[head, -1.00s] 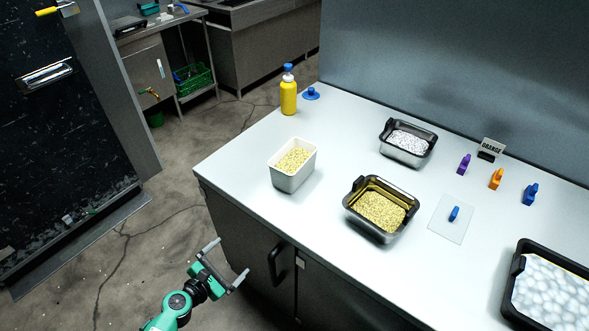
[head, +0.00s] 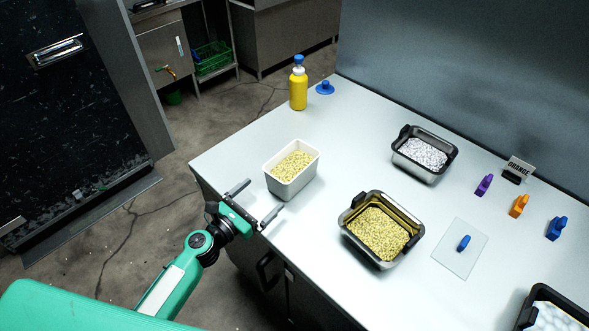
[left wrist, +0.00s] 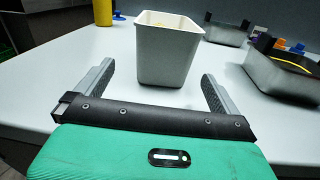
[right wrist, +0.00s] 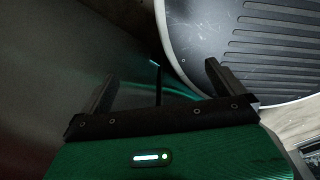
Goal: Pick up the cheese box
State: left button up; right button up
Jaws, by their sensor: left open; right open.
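The cheese box is taken to be the white box (head: 291,178) of pale yellow bits, upright near the counter's left edge in the head view. It also shows in the left wrist view (left wrist: 166,55), straight ahead between my fingers but beyond their tips. My left gripper (head: 260,203) is open and empty, just in front of the box at the counter's front edge, apart from it. The left fingers also show in the left wrist view (left wrist: 155,80). My right gripper (right wrist: 160,80) is open and empty in its own wrist view, away from the counter top; it is not in the head view.
A black-rimmed metal tray (head: 348,221) of yellow bits stands right of the box, another tray (head: 398,158) of white bits behind it. A yellow bottle (head: 298,92) stands at the back left. A clear sheet (head: 448,257) with a blue piece lies to the right.

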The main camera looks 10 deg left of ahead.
aim_at(273, 185)
pick_arm(q)
jog(key=p+x, duration=0.1)
jog(key=x, duration=0.3)
jog(key=shift+w+d, duration=0.25)
jog(key=shift+w, duration=0.1)
jog(key=shift+w+d, duration=0.15)
jog(key=shift+w, duration=0.15)
jog(key=shift+w+d, duration=0.1)
jog(key=shift+w+d+r, duration=0.15)
jog(key=shift+w+d, duration=0.05)
jog(key=p+x, duration=0.1)
jog(key=x, duration=0.2)
jog(key=shift+w+d+p, duration=0.2)
jog(key=shift+d+p, duration=0.15)
jog(key=shift+d, duration=0.05)
jog(key=shift+w+d, duration=0.2)
jog(key=shift+w, duration=0.2)
jog(key=c, duration=1.2)
jog(key=shift+c, duration=0.2)
pick_arm(e)
jog(key=r, duration=0.1)
jog(key=a+r, duration=0.1)
jog(key=r, duration=0.1)
jog(key=shift+s+a, duration=0.1)
jog(key=shift+s, duration=0.1)
jog(key=shift+a+r, duration=0.1)
